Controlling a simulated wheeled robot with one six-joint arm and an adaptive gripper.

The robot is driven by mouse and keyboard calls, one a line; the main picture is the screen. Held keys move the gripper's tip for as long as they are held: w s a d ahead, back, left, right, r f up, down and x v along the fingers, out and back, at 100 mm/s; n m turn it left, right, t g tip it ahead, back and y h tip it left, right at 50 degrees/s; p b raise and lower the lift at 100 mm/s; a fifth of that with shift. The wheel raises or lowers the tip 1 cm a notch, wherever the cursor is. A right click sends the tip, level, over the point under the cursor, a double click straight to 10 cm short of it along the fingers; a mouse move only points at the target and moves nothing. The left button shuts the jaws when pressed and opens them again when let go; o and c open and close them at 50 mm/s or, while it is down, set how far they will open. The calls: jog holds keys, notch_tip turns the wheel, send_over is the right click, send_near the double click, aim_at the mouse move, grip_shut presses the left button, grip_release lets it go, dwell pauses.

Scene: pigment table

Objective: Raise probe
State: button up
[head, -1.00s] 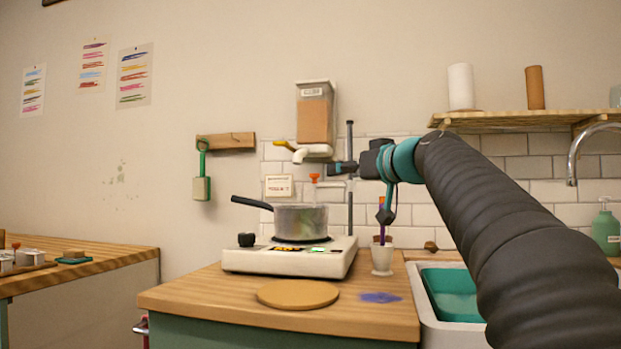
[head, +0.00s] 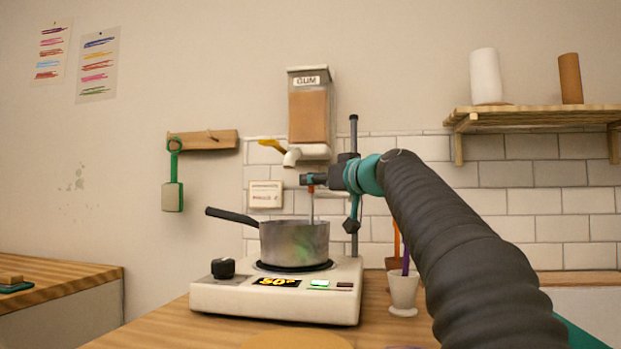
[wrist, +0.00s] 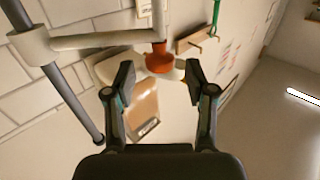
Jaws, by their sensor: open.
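The probe has an orange-red cap (wrist: 159,57) that shows just beyond and between my open fingertips in the wrist view. In the head view its thin stem (head: 312,208) goes down into the pot (head: 294,243), and the cap is partly covered by my gripper (head: 308,180). In the wrist view my gripper (wrist: 159,82) is open, with one finger to each side of the cap's line. I cannot tell whether the fingers touch it. The pot stands on the white hotplate (head: 273,303), whose display reads about 50°.
A stand rod (head: 353,135) rises behind my gripper. The gum dispenser (head: 309,110) with its tap hangs on the wall above. A white cup (head: 404,291) stands right of the hotplate. A hook rail (head: 203,140) holds a green-handled tool at left.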

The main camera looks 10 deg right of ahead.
jog(key=shift+p+x, duration=0.35)
jog(key=shift+x, duration=1.2)
jog(key=shift+r, duration=0.1)
grip_shut()
